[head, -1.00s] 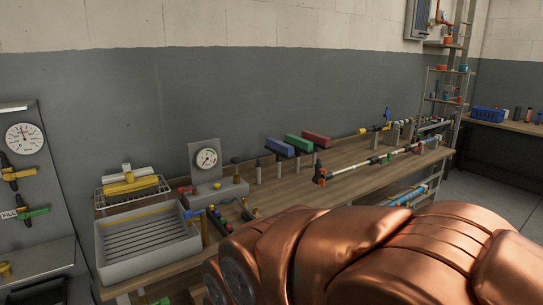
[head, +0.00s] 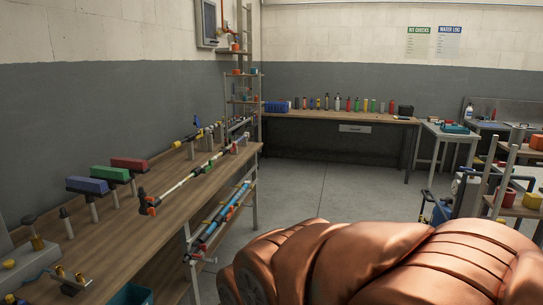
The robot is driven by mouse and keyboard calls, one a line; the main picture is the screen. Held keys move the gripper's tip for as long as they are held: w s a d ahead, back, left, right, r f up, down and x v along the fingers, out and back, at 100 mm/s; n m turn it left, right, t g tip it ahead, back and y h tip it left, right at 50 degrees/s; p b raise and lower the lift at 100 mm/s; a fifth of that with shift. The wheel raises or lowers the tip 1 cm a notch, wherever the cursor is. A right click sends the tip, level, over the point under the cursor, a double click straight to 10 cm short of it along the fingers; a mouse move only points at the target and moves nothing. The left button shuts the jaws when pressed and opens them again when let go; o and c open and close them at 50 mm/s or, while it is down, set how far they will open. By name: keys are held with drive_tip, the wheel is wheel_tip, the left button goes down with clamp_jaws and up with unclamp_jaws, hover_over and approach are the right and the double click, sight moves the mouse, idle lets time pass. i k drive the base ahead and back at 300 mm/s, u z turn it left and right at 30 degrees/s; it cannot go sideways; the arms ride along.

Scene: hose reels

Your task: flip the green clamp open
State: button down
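I cannot make out a green clamp for certain. A green block (head: 111,173) stands on a post on the left workbench (head: 160,232), between a blue block (head: 87,185) and a red block (head: 129,163). A white rod with dark fittings (head: 185,178) runs along the same bench, with an orange piece at its near end. Its small fittings are too small to tell apart. My copper-coloured arm fills the lower right of the head view. My gripper is not in view.
A far bench (head: 340,117) holds a blue crate (head: 277,107) and several bottles. A small white table (head: 448,134) and a shelf rack stand at the right. Grey floor (head: 310,185) is open between the benches.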

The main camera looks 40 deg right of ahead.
sight(210, 161)
drive_tip(key=z, duration=1.15)
drive_tip(key=i, duration=3.8)
drive_tip(key=u, duration=2.6)
